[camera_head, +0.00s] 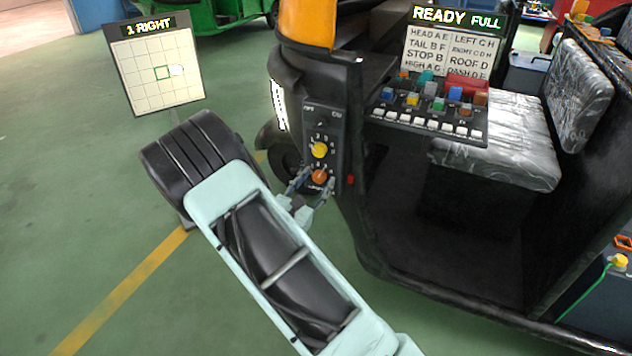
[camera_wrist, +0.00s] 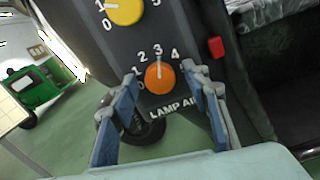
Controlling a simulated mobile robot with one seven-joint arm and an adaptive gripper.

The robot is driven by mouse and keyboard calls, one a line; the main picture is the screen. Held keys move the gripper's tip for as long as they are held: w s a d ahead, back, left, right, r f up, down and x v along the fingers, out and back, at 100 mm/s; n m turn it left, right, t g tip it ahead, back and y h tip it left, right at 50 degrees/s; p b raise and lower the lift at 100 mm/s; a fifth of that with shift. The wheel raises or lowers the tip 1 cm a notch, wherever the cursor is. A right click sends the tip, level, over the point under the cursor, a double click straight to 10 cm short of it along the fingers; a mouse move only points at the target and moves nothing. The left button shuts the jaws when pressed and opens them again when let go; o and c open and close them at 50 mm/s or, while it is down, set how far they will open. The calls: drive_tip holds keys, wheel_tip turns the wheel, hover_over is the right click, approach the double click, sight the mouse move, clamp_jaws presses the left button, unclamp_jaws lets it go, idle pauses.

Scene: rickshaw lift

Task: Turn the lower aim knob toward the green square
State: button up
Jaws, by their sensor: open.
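The lower aim knob (camera_wrist: 160,76) is orange, on a black panel (camera_head: 335,125) marked "LAMP AIM". In the wrist view its pointer is up near the 3 of a numbered scale. It also shows in the head view (camera_head: 319,176). A yellow knob (camera_head: 319,150) sits above it, partly cut off in the wrist view (camera_wrist: 126,10). My gripper (camera_wrist: 162,85) is open, one finger on each side of the orange knob; contact is not clear. The aim board (camera_head: 154,65) reads "1 RIGHT". Its grid has a green square outline (camera_head: 162,73) and a white spot (camera_head: 177,71) just right of it.
The black vehicle body surrounds the panel. A red button (camera_wrist: 216,47) sits right of the knobs in the wrist view. A tray of coloured switches (camera_head: 430,105) and a "READY FULL" sign (camera_head: 457,18) stand to the right. Green floor is clear at left.

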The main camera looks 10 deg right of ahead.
drive_tip(key=c, duration=1.2)
drive_tip(key=shift+o, duration=0.2)
drive_tip(key=n+p, duration=0.3)
drive_tip(key=shift+r+p, duration=0.2)
drive_tip(key=shift+p, duration=0.1)
drive_tip(key=shift+f+n+p, duration=0.2)
drive_tip(key=shift+n+p, duration=1.45)
drive_tip(key=shift+n, duration=0.75)
drive_tip(key=o, duration=1.2)
drive_tip(key=shift+c, duration=0.2)
